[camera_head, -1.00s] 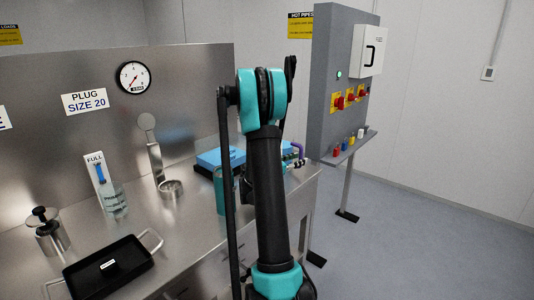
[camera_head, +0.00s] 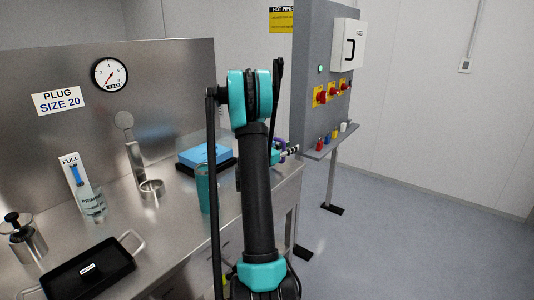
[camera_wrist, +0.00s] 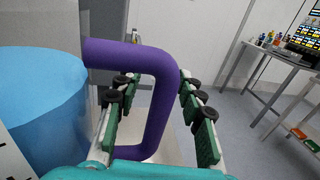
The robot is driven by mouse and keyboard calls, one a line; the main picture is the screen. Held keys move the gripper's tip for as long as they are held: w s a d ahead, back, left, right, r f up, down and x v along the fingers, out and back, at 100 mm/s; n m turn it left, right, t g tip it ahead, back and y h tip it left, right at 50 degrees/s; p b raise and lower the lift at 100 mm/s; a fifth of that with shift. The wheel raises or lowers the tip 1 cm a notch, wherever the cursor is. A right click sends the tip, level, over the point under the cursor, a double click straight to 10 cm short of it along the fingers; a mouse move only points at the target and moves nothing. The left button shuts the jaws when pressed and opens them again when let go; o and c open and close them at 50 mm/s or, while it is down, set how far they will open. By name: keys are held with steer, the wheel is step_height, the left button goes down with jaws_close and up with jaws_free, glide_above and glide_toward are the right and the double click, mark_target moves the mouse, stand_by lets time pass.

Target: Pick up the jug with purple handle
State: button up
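The jug (camera_wrist: 40,100) fills the left of the wrist view, with blue contents and a white label at its lower edge. Its purple handle (camera_wrist: 160,100) loops out to the right. My gripper (camera_wrist: 157,80) is open, with one green-padded finger on each side of the handle's upright bar. The right finger looks very near the bar; I cannot tell if it touches. In the head view, a bit of the purple handle (camera_head: 280,143) shows beside my gripper (camera_head: 291,151) at the bench's right end. My arm hides the rest of the jug.
A grey control panel (camera_head: 318,65) rises beyond the bench. Floor to the right is clear.

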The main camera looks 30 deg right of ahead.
jaws_close()
steer(key=shift+r, duration=0.1)
stand_by(0.5)
